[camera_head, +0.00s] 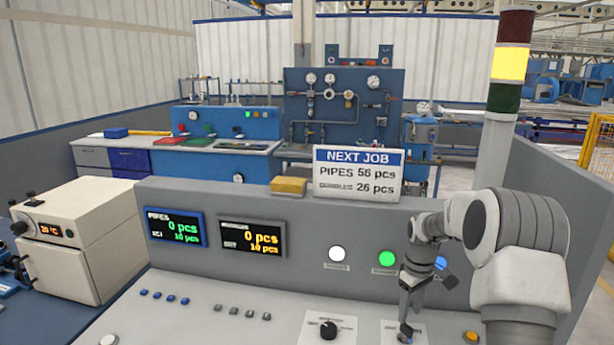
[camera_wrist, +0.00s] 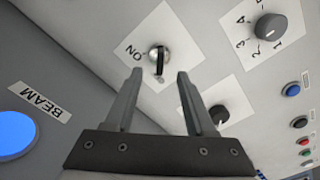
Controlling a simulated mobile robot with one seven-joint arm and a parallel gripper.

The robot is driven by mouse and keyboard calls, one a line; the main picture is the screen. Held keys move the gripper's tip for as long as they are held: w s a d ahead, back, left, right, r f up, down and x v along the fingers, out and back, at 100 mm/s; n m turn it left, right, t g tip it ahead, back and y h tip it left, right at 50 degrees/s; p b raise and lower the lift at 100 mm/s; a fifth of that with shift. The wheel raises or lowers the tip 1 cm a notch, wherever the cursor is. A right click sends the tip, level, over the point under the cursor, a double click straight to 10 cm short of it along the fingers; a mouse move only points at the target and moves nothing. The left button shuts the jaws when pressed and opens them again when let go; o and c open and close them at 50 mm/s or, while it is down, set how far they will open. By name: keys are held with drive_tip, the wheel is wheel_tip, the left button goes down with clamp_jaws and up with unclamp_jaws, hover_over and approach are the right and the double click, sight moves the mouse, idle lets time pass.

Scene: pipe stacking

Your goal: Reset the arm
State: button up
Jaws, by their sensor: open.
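My gripper (camera_head: 405,334) hangs low over the right part of the grey control console (camera_head: 265,298). In the wrist view my gripper (camera_wrist: 160,73) is open, its two fingers apart with nothing between them. A metal toggle switch (camera_wrist: 158,54) marked ON lies just past the fingertips. I cannot tell whether a finger touches it. A black knob (camera_wrist: 219,114) shows beside the right finger, partly hidden by it. My arm is bent at the right of the head view.
A numbered dial (camera_wrist: 271,27) and small buttons lie right of the switch. A blue lit button (camera_wrist: 15,133) marked BEAM is at left. The console back carries two displays (camera_head: 252,238), a white lamp (camera_head: 337,254) and a green lamp (camera_head: 387,258). A signal tower (camera_head: 505,90) stands behind my arm.

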drive_tip(key=s+a+r+m+t, duration=0.1)
drive_tip(key=s+a+r, duration=0.1)
drive_tip(key=s+r, duration=0.3)
drive_tip(key=s+a+r+m+t+h, duration=0.1)
drive_tip(key=s+a+r, duration=0.15)
drive_tip(key=r, duration=0.45)
drive_tip(key=s+a+r+m, duration=0.1)
drive_tip(key=s+a+r, duration=0.1)
drive_tip(key=s+r, duration=0.3)
drive_tip(key=s+a+r+m+t, duration=0.1)
drive_tip(key=s+a+r, duration=0.1)
drive_tip(key=s, duration=0.8)
drive_tip(key=s+a+r+m+t+y, duration=0.1)
drive_tip(key=s+a+r+m+t, duration=0.1)
drive_tip(key=s, duration=0.8)
drive_tip(key=shift+s+a+r+m+t, duration=0.15)
drive_tip(key=shift+a+r+m+t, duration=0.15)
drive_tip(key=shift+a+r, duration=0.3)
